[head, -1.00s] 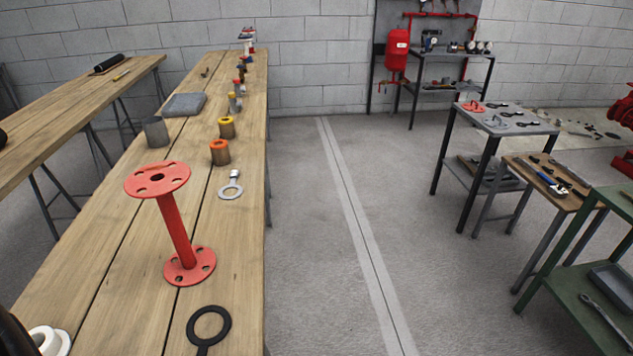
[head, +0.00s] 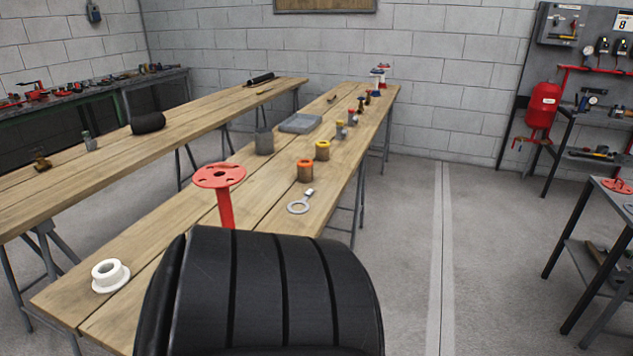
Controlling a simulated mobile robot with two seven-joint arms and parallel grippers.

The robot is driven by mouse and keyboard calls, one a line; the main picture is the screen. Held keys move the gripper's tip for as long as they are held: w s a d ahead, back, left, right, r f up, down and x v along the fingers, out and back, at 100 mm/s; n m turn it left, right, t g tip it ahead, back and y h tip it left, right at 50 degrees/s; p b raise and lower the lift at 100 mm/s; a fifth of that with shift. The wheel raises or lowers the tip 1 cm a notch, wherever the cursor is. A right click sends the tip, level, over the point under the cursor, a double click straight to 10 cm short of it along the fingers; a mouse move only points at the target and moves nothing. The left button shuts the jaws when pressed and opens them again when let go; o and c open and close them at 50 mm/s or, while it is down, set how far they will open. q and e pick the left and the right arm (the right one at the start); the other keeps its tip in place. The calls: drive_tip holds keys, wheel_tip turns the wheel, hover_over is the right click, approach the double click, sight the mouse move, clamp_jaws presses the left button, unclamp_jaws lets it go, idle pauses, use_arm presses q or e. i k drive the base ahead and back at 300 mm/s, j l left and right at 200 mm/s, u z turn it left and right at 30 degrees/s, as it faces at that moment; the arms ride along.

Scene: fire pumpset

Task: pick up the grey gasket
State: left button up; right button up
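The grey gasket (head: 299,207) is a flat light-grey ring with a short tab. It lies on the near wooden bench (head: 100,312), close to its right edge, with the tab pointing away to the back right. Neither of my grippers shows in the head view. A large black ribbed part of my own arm fills the lower middle and hides the near right part of the bench.
A red flanged spool (head: 222,190) stands left of the gasket, its base hidden. A white flanged ring (head: 109,275) is at the near left. The floor (head: 400,230) right of the bench is clear.

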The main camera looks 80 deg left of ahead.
sight(307, 195)
drive_tip(key=i+j+u, duration=0.2)
drive_tip(key=u, duration=0.2)
drive_tip(key=i+j+u, duration=0.1)
drive_tip(key=i+u, duration=0.5)
drive_tip(key=u, duration=0.2)
drive_tip(key=i+u, duration=1.2)
drive_tip(key=i+l+u, duration=0.25)
drive_tip(key=i+u, duration=0.2)
